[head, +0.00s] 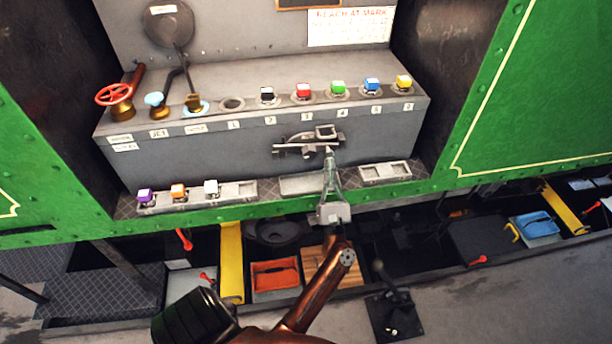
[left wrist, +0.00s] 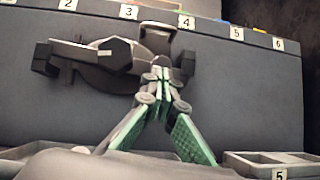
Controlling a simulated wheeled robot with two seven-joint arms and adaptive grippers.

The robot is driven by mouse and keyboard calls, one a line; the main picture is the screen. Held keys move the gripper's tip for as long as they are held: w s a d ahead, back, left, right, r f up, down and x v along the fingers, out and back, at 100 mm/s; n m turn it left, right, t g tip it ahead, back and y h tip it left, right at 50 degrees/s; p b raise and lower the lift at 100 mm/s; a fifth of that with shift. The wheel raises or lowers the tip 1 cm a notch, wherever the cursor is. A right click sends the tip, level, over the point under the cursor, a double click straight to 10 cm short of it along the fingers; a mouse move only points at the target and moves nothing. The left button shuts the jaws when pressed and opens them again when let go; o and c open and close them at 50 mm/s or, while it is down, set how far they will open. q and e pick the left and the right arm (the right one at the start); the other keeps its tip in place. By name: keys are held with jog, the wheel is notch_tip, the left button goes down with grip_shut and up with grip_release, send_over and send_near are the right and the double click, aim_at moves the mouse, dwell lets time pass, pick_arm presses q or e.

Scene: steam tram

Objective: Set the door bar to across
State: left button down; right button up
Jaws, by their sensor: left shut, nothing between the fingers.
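The door bar (head: 292,149) is a dark metal bar on the front face of the grey box. It lies nearly level, and its left part shows in the left wrist view (left wrist: 78,53) with a hexagonal piece near its right part. A bracket (left wrist: 160,38) stands to its right, and a hook-like piece (left wrist: 44,58) is at its left end. I cannot tell whether the bar sits fully in them. My left gripper (head: 329,153) is shut and empty, its fingertips (left wrist: 162,76) close to the bar's right end and just below the bracket. Contact is unclear. My right gripper is not seen.
Numbered sockets with coloured blocks, a red handwheel (head: 115,94) and levers line the box top. Below are a tray (head: 236,191) with blocks and a shallow right tray (head: 385,173). An orange bin (head: 275,275) and yellow post (head: 231,262) stand lower.

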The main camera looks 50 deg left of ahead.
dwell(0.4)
pick_arm(q)
jog(key=v, duration=0.7)
jog(key=shift+s+d+f, duration=0.1)
jog(key=shift+d+f, duration=0.05)
jog(key=shift+d, duration=0.05)
jog(key=shift+f, duration=0.1)
dwell(0.3)
